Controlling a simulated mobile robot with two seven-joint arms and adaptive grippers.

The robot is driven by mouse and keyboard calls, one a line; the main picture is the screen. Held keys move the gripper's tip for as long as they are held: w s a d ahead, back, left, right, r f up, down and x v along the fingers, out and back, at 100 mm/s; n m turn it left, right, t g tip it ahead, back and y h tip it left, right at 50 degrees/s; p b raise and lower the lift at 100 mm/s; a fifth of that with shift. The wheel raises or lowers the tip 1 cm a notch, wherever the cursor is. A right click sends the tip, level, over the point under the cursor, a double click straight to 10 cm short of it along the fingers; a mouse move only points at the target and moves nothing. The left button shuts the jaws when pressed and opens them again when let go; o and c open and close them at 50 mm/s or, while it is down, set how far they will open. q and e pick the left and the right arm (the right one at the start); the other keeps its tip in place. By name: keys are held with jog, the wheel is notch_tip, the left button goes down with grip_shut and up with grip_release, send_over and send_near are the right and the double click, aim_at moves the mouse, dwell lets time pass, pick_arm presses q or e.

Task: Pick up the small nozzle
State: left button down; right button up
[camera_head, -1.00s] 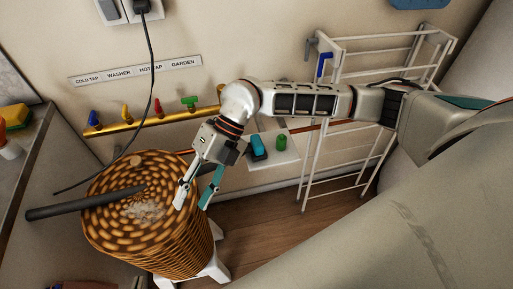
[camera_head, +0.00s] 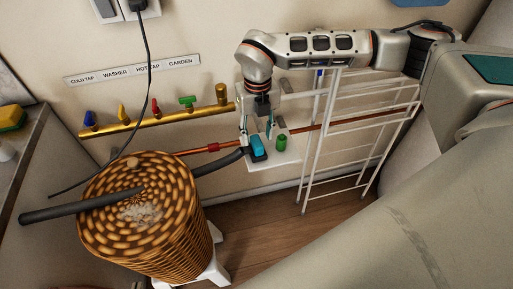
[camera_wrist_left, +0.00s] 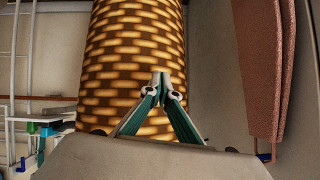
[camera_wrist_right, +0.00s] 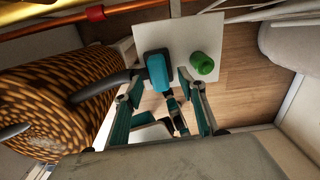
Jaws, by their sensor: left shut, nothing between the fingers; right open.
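A small green cylindrical nozzle (camera_head: 281,142) stands on a white wall shelf (camera_head: 281,156); it also shows in the right wrist view (camera_wrist_right: 203,63). Beside it is a teal and black spray head (camera_head: 257,145) on the end of a dark hose, also in the right wrist view (camera_wrist_right: 158,72). My right gripper (camera_head: 257,128) is open and points down, its fingers around or just above the spray head; I cannot tell if they touch it. The green nozzle is outside the fingers, to the right. My left gripper (camera_wrist_left: 160,80) is shut and empty, in front of the woven basket (camera_wrist_left: 138,45).
The woven basket (camera_head: 170,245) stands on a white stool left of the shelf, with the hose (camera_head: 80,207) across it. A brass pipe with coloured taps (camera_head: 155,118) runs along the wall. A white wire rack (camera_head: 345,136) stands right of the shelf.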

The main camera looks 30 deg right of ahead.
aim_at(257, 141)
notch_tip(257, 141, down, 4)
jog(key=shift+a+f+b, duration=0.1)
jog(key=shift+b, duration=0.2)
jog(key=shift+c, duration=0.3)
grip_shut()
jog(key=shift+r, duration=0.2)
